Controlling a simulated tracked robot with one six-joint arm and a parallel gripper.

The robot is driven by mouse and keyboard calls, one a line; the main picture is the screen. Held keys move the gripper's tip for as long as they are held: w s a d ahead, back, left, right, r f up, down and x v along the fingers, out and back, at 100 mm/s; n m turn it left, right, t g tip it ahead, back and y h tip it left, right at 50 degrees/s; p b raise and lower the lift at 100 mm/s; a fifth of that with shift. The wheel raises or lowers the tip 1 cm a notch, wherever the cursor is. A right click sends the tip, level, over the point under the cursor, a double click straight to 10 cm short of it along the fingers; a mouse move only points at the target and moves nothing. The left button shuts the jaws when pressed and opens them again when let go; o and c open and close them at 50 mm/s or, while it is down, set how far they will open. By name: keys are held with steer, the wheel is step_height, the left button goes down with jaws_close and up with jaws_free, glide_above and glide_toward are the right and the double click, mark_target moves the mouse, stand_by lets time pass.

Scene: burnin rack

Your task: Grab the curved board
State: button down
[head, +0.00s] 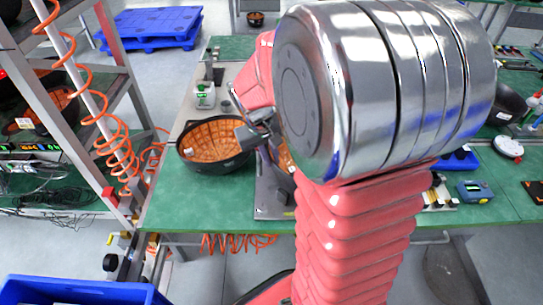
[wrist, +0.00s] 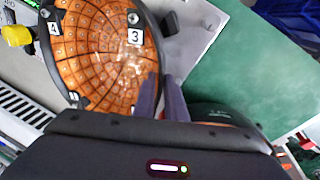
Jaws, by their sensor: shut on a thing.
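The curved board (wrist: 95,45) fills the upper left of the wrist view. It is a dish of orange tiles with a dark rim and white number tags 3 and 4. My gripper (wrist: 161,100) is shut on its rim, one finger over the tiled inside and one outside. In the head view my gripper (head: 256,128) shows beside my arm. A strip of orange tiles (head: 286,158) there may be this board; my arm hides most of it. Whether the board touches the grey plate (wrist: 195,30) below it, I cannot tell.
A black bowl with orange tiles (head: 212,145) stands on the green table (head: 185,215), left of my gripper. A small device with a green screen (head: 204,95) stands behind it. A metal rack (head: 65,120) and coiled orange hose (head: 90,100) are at left. A blue bin (head: 80,290) is front left.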

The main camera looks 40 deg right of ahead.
steer(key=c, duration=1.8)
jaws_free()
steer(key=v, duration=1.2)
steer(key=shift+r, duration=0.25)
steer(key=s+a+r+n+t+y, duration=0.1)
steer(key=s+a+t, duration=0.4)
steer(key=s+a, duration=0.7)
steer(key=a+n+y, duration=0.1)
steer(key=a+n, duration=0.1)
steer(key=shift+a+y, duration=0.35)
steer(key=shift+y, duration=0.05)
steer(key=shift+s+r, duration=0.15)
